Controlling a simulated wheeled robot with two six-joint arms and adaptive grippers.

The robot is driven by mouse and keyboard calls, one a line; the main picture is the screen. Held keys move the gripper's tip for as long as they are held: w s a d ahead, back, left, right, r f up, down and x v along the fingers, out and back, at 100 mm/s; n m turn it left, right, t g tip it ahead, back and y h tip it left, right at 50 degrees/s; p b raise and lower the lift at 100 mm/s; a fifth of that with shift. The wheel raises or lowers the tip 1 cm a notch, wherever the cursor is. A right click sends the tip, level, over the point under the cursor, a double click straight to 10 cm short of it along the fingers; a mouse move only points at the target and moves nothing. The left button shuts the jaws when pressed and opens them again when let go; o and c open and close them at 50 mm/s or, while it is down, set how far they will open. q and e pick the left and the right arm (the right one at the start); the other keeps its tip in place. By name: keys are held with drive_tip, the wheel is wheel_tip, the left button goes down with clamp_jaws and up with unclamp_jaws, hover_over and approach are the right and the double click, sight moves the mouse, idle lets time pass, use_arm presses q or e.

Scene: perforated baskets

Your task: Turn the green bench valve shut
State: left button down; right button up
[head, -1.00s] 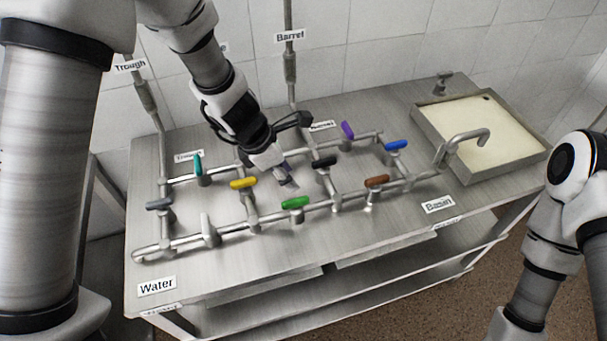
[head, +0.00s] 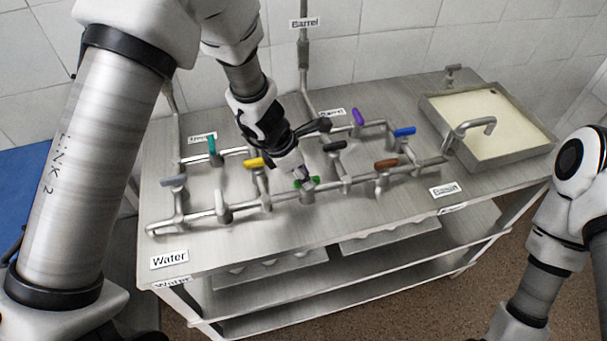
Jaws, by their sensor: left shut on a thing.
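The green valve handle (head: 316,181) sits on the front pipe run of the steel bench, to the right of the yellow valve. My left gripper (head: 305,180) comes down onto it from the upper left and is shut on it. Green shows on both sides of the fingers, and the middle of the handle is hidden. The visible ends lie roughly along the front pipe. My right arm stands at the right edge of the head view, and its gripper is not in view.
Close by are the yellow (head: 254,163), black (head: 335,146) and brown (head: 386,164) valve handles. Teal (head: 211,146), purple (head: 358,116), blue (head: 404,132) and grey (head: 173,181) handles stand further out. A basin (head: 437,112) with a spout is at the right. The bench front is clear.

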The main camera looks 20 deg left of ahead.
use_arm(q)
drive_tip(key=c, duration=1.9)
unclamp_jaws()
drive_tip(key=shift+s+d+f, duration=0.1)
drive_tip(key=shift+s+f, duration=0.2)
drive_tip(key=shift+f, duration=0.1)
drive_tip(key=o, duration=0.8)
drive_tip(key=shift+s, duration=0.1)
drive_tip(key=shift+s+d+r, duration=0.1)
drive_tip(key=shift+d+r, duration=0.1)
drive_tip(key=shift+a, duration=0.1)
